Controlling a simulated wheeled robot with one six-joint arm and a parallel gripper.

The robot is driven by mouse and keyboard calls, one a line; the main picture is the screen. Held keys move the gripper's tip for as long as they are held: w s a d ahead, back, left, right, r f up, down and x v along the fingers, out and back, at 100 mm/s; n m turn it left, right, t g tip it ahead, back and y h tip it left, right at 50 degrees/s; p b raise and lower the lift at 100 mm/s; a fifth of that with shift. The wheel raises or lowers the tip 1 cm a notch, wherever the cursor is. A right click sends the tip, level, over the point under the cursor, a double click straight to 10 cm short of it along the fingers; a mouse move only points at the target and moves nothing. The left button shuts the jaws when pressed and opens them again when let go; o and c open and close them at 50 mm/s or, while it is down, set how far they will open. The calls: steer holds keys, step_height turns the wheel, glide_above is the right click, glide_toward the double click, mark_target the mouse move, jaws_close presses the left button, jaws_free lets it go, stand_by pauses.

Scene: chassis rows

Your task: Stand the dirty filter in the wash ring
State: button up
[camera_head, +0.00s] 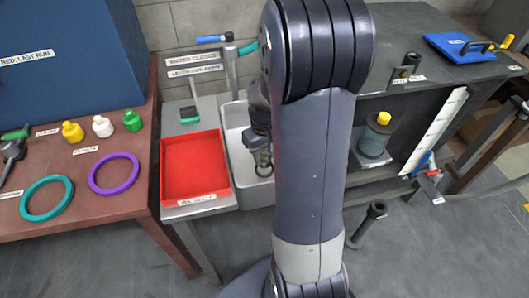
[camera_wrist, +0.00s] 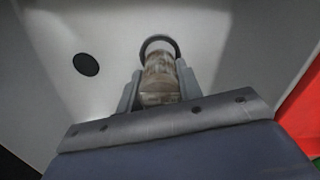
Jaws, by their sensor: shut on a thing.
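My gripper (camera_wrist: 159,86) is shut on the dirty filter (camera_wrist: 160,77), a brown, stained cylinder between the two grey fingers in the wrist view. The wash ring (camera_wrist: 161,38), a thin dark ring, arcs around the filter's far end in that view. I cannot tell whether that end is inside the ring or above it. In the head view my gripper (camera_head: 261,145) points down into the sink basin (camera_head: 236,122), with the wash ring (camera_head: 264,168) just under it. The filter is not clearly visible there, and my arm covers the basin's right part.
The basin has a dark round drain (camera_wrist: 86,64). A red tray (camera_head: 194,170) sits left of the basin, and a tap (camera_head: 231,65) stands behind it. A brown table (camera_head: 92,205) with teal and purple rings is at far left. A dark bench (camera_head: 420,75) is at right.

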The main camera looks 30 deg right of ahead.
steer(key=shift+f, duration=0.15)
steer(key=shift+f+b, duration=1.15)
steer(key=shift+f, duration=0.25)
steer(key=o, duration=1.1)
steer(key=shift+c, duration=0.2)
step_height(320, 180, up, 11)
steer(key=shift+f+p, duration=0.1)
steer(key=shift+p, duration=0.8)
